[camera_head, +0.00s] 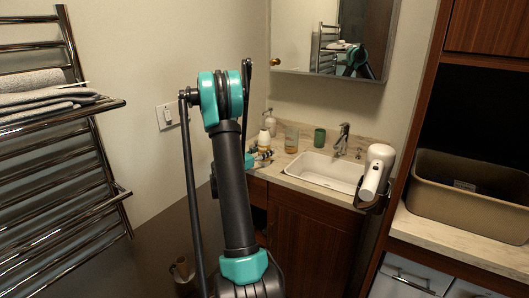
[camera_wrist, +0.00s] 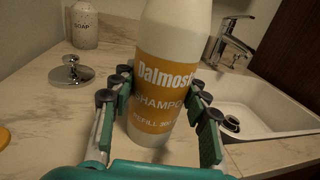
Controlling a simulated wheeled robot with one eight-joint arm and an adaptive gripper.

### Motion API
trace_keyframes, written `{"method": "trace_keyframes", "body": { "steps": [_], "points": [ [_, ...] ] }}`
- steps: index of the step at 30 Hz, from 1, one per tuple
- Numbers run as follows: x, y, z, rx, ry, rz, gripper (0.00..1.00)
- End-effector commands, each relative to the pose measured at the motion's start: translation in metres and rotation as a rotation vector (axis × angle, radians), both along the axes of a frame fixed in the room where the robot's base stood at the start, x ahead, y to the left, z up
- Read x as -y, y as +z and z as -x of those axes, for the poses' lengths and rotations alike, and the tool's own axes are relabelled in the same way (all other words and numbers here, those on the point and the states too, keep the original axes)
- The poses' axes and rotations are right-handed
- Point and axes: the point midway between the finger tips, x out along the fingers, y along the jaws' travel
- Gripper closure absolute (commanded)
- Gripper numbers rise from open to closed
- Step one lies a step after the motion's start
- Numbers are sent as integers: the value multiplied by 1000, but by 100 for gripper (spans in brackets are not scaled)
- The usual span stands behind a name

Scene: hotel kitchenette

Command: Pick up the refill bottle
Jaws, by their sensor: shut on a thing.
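The refill bottle (camera_wrist: 160,82) is white with an orange label reading "SHAMPOO REFILL" in the wrist view. It stands nearly upright, and its top is cut off by the frame edge. My gripper (camera_wrist: 161,98) is shut on the bottle, with green and black fingers on both sides of its lower body. The bottle's base looks to be at the countertop; I cannot tell whether it is lifted. In the head view the white bottle (camera_head: 264,138) shows small beside my gripper (camera_head: 262,158), partly hidden by it.
The sink (camera_wrist: 262,100) and tap (camera_wrist: 232,42) are right of the bottle. A soap dispenser (camera_wrist: 84,25) and a metal pump-like piece (camera_wrist: 71,73) stand left on the counter. An amber container (camera_head: 291,138) and green cup (camera_head: 319,137) stand near the wall. A hair dryer (camera_head: 376,170) hangs right.

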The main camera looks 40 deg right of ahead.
Motion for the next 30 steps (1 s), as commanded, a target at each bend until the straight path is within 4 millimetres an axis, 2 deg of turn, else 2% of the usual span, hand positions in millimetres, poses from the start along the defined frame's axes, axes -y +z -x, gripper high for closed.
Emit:
{"method": "trace_keyframes", "body": {
  "steps": [8, 14, 30],
  "points": [
    [0, 10, 0, 0, 0, 0, 87],
    [0, 27, 0, 0, 0, 0, 87],
    [0, 94, 0, 0, 0, 0, 87]
  ]
}}
